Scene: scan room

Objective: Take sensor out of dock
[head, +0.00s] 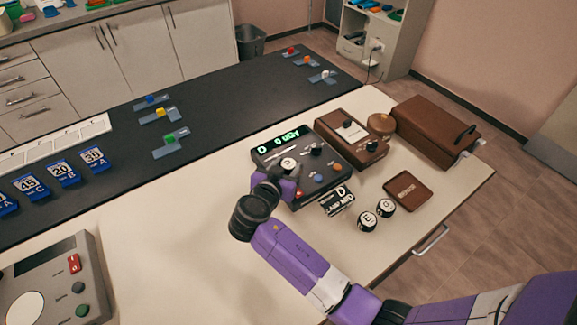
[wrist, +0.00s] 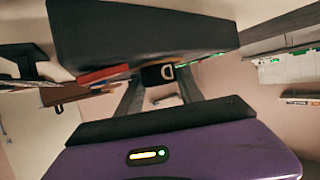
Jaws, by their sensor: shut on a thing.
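The dark console (head: 320,160) has a green display reading "D" and more characters. The sensor (head: 288,164), a small round black piece with a white lettered top, is at the console's left front part. My gripper (head: 279,180) reaches it from the front left and is shut on it. In the wrist view the black sensor with a "D" (wrist: 160,74) shows between my two fingers. My arm hides the seat below it, so I cannot tell whether the sensor is in the dock or just above it. Two similar black round pieces, "E" (head: 367,220) and "G" (head: 385,207), stand on the table.
Knobs and coloured buttons sit on the console beside my gripper. A brown tray (head: 407,191), a brown box device (head: 352,138) and a wooden case (head: 434,127) lie right.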

